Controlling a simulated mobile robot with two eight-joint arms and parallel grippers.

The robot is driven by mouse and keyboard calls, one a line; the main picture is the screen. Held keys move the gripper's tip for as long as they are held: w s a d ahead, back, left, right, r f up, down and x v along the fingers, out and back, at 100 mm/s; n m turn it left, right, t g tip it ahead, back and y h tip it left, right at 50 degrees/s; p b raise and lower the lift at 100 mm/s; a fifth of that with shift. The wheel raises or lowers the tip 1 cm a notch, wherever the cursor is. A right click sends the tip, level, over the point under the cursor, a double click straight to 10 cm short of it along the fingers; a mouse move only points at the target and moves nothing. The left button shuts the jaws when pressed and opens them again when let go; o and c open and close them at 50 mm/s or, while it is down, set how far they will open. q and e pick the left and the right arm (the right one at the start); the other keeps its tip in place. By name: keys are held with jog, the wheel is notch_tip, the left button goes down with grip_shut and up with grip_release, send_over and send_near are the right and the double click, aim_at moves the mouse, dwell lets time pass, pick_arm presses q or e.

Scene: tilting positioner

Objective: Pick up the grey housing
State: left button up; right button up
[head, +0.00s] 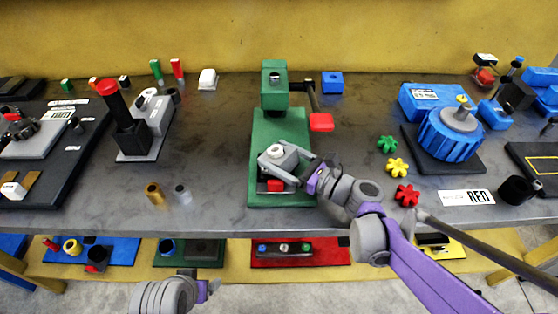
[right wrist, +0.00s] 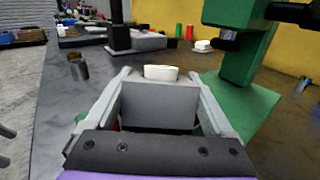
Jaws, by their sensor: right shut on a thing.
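The grey housing (head: 284,157) is a small block with a pale round ring on top. It is over the front part of the green base plate (head: 259,130) in the head view. My right gripper (head: 281,168) is shut on it, one finger on each side. In the right wrist view the housing (right wrist: 160,103) sits upright between the two fingers. Its underside is hidden, so I cannot tell whether it touches the plate. A red block (head: 275,186) shows just in front of it. My left wrist (head: 205,290) shows at the bottom edge; its fingers cannot be made out.
A green column (head: 274,85) with a side lever and red pad (head: 321,122) stands behind the housing. A black post with a red knob (head: 106,87) stands left. Yellow (head: 397,168) and red (head: 407,195) knobs lie right. Bare table lies left of the plate.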

grip_shut()
jog(key=shift+r, duration=0.2)
